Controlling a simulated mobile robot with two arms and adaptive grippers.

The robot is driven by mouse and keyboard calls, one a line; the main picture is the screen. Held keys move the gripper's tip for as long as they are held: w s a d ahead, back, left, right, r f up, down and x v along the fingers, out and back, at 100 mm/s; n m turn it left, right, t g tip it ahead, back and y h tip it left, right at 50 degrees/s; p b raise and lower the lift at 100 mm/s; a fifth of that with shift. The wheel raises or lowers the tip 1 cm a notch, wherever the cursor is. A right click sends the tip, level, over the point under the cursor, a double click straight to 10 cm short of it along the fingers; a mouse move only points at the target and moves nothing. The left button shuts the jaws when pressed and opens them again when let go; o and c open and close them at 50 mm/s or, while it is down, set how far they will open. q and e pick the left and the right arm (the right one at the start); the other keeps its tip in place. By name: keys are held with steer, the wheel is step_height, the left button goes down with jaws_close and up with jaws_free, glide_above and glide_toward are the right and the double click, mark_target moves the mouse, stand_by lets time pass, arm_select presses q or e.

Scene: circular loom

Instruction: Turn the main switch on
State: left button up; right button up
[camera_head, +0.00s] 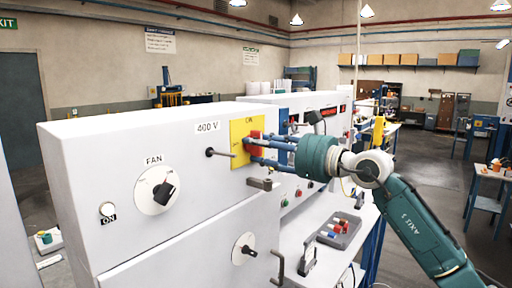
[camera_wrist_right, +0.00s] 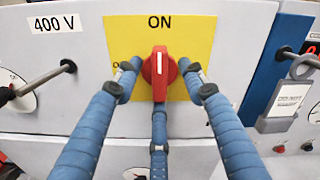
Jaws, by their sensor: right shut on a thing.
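The main switch is a red knob (camera_wrist_right: 160,72) on a yellow plate (camera_wrist_right: 198,30) with "ON" printed at the top and a partly hidden mark at the left. The knob stands upright, its white line pointing up towards "ON". In the head view the yellow plate (camera_head: 239,130) is on the white cabinet front, and the red knob (camera_head: 255,138) is partly covered by fingers. My right gripper (camera_wrist_right: 160,88) has three blue fingers around the knob, one at each side and one below, and is shut on it. My left gripper is not in view.
A grey tray (camera_head: 339,230) with small coloured parts lies on the bench below.

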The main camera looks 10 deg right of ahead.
steer(key=b+v, duration=0.2)
steer(key=v, duration=0.1)
steer(key=shift+s+d+r, duration=0.1)
steer(key=shift+d+r, duration=0.05)
steer(key=shift+b+v, duration=0.8)
steer(key=shift+v, duration=1.25)
